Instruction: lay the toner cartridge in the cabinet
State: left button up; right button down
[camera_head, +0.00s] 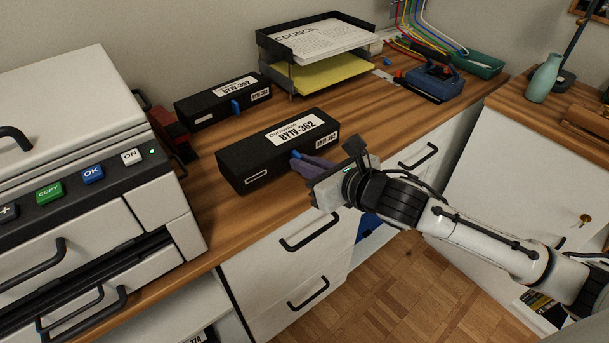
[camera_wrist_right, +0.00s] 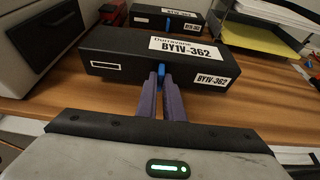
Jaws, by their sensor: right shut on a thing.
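The nearer toner cartridge (camera_head: 250,164) is a long black box with white BY1V-362 labels and a blue tab on its front. It appears to rest on the wooden desktop. My right gripper (camera_head: 301,162) is shut on its blue tab, reaching in from the front right. The right wrist view shows the two purple fingers (camera_wrist_right: 161,85) closed on the tab of the cartridge (camera_wrist_right: 115,57). A second, alike cartridge (camera_head: 200,108) lies behind it. A white cabinet (camera_head: 535,165) with a key in its front stands at the right; its inside is mostly hidden. My left gripper is out of view.
A large white printer (camera_head: 75,125) stands at the left, with a red stapler-like object (camera_head: 172,133) beside it. A paper tray (camera_head: 312,75) and a blue tool (camera_head: 432,79) lie farther back. White drawers (camera_head: 285,258) with dark handles are under the desk. Bare desktop lies right of the cartridges.

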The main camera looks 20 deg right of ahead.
jog(key=shift+f+b, duration=0.3)
jog(key=shift+f, duration=1)
jog(key=c, duration=1.9)
grip_release()
jog(key=shift+f, duration=0.2)
